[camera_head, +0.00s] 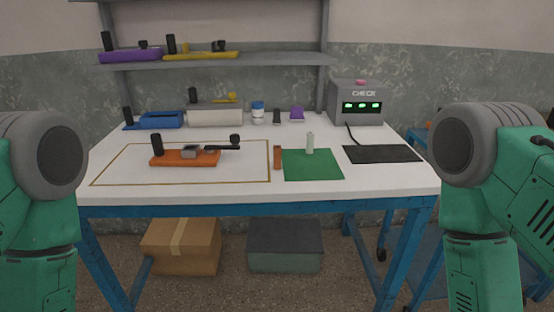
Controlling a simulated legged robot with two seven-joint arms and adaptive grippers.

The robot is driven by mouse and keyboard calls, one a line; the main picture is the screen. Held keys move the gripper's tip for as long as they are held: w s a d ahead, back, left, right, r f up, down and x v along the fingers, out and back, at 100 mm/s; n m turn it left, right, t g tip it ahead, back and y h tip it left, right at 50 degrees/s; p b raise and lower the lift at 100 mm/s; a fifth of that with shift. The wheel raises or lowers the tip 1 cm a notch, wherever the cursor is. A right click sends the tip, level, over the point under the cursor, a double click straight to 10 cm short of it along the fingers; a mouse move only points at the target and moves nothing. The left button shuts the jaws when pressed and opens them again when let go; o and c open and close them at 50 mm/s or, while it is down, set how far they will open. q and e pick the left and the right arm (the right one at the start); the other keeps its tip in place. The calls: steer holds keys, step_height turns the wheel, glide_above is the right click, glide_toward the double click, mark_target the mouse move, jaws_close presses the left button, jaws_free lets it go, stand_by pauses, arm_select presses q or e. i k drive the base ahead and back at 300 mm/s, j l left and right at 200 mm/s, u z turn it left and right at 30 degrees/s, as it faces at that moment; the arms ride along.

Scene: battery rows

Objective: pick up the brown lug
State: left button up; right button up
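A small reddish-brown piece (278,157), which looks like the brown lug, is on the white table between the yellow-outlined area and the green mat (313,171). Its long side runs front to back in the picture, and nothing covers it. Neither of my grippers is in view. Only green and grey links of my arms show at the left and right edges, well apart from the lug.
An orange fixture (186,159) with a black post and dark lever lies inside the outline. A pale cylinder (310,143) stands on the green mat. A black pad (381,154) and grey CHECK box (357,103) are right. A blue tray (160,120) is back left.

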mark_target(277, 149)
steer(key=i+l, duration=0.25)
steer(key=l, duration=0.2)
steer(key=i+l+u, duration=0.15)
steer(key=l+u, duration=0.15)
steer(key=i+l+u, duration=0.25)
steer(key=l, duration=0.25)
steer(key=l+u, duration=0.3)
steer(key=l, duration=0.15)
